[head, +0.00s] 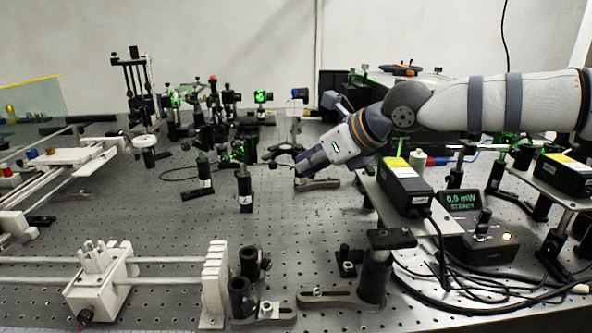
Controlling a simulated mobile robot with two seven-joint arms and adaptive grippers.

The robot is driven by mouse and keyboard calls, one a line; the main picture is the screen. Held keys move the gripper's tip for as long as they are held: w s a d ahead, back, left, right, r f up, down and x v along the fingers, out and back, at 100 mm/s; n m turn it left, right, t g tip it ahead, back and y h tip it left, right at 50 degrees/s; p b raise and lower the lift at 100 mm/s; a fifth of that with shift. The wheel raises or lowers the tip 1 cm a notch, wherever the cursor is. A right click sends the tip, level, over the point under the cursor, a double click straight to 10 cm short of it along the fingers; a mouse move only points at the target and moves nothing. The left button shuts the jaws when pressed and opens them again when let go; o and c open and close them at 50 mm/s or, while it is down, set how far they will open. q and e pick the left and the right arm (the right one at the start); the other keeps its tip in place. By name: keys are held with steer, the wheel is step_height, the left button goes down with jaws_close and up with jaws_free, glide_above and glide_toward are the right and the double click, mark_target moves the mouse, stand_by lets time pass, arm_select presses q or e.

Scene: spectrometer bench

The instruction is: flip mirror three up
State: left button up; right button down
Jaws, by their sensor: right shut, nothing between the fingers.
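My right gripper (274,154) reaches in from the right over the middle of the bench, with its fingers pointing left. It is shut and empty, just right of a cluster of dark optic mounts (243,150) with green glints. I cannot tell whether it touches one. A short black post (244,187) with a pale label at its base stands below and left of the gripper. A similar labelled post (204,172) stands farther left. I cannot read the labels or tell which mount is mirror three, so its position is unclear. My left gripper is not in view.
A black laser box (404,187) stands on a raised plate at the right, near a power meter (482,232) reading 0.9 mW STEADY. Cables lie in front of it. White rails (165,261) run along the left front. Bare perforated bench (165,212) lies between.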

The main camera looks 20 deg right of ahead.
steer(key=b+x, duration=0.1)
steer(key=x, duration=0.6)
steer(key=shift+f, duration=0.3)
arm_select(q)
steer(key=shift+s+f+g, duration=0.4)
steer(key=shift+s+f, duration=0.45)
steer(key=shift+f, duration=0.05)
arm_select(e)
steer(key=shift+w+a+f, duration=0.25)
steer(key=shift+w, duration=0.3)
